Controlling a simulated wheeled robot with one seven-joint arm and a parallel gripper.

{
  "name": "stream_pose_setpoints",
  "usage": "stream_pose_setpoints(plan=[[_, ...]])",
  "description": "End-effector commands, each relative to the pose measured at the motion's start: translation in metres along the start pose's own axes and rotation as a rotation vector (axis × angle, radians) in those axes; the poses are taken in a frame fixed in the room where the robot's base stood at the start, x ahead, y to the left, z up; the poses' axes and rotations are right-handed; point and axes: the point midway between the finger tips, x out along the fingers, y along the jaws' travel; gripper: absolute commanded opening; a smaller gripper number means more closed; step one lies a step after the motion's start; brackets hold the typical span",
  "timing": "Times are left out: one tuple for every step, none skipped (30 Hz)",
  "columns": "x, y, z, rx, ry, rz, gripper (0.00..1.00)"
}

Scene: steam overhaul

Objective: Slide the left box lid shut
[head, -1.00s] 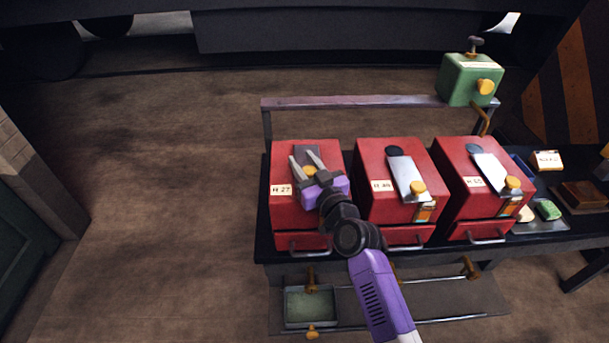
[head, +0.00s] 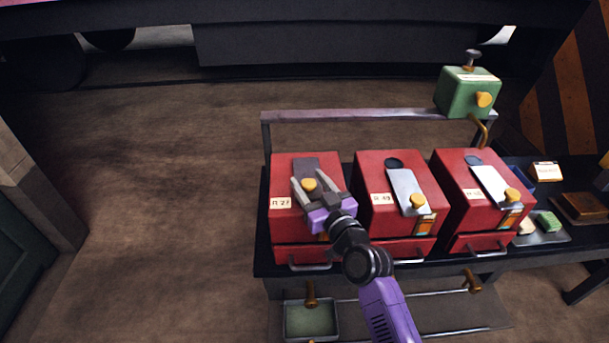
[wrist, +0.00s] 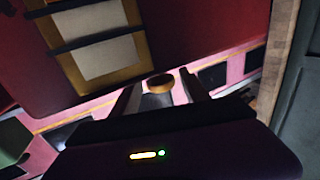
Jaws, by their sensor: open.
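The left box (head: 283,225) is red with a pale tag and stands at the left end of the bench. Its lid (head: 305,165) is a dark grey plate reaching near the back of the top; no round opening shows there. The lid's yellow knob (head: 309,185) sits near the middle of the top. My gripper (head: 309,177) is open over this box, a finger on either side of the knob in the head view; contact cannot be told. In the wrist view, a round brownish knob (wrist: 160,82) shows between the open fingers (wrist: 160,92).
The middle red box (head: 377,222) and right red box (head: 456,215) have pale lids toward the front, with dark round openings behind. A rail (head: 350,115) runs behind the boxes. A green box (head: 462,94) stands at back right. Floor left of the bench is clear.

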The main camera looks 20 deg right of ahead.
Motion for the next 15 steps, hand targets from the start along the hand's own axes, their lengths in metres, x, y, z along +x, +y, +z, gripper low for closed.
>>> stream_pose_setpoints(plan=[[-0.009,0.0,0.001,-0.002,-0.001,0.001,0.53],[-0.014,0.0,0.002,-0.001,-0.001,0.001,0.53],[-0.02,0.0,0.001,-0.001,0.0,0.001,0.53],[-0.024,0.0,0.002,0.0,-0.001,0.001,0.53],[-0.028,0.001,0.001,0.0,0.0,0.001,0.53],[-0.032,0.001,0.001,0.0,0.0,0.001,0.53],[-0.035,0.001,0.001,0.0,0.0,0.001,0.53],[-0.037,0.001,0.001,-0.001,0.0,0.001,0.53],[-0.04,0.0,0.0,-0.001,0.001,0.001,0.53],[-0.041,0.0,0.0,-0.001,0.001,0.001,0.53],[-0.042,0.0,0.0,-0.001,0.0,0.001,0.53],[-0.043,0.0,0.0,-0.001,0.0,0.001,0.53],[-0.043,0.0,0.0,-0.001,0.0,0.001,0.53],[-0.043,0.0,0.0,-0.001,0.0,0.001,0.53],[-0.043,0.0,0.0,-0.001,0.001,0.001,0.53]])
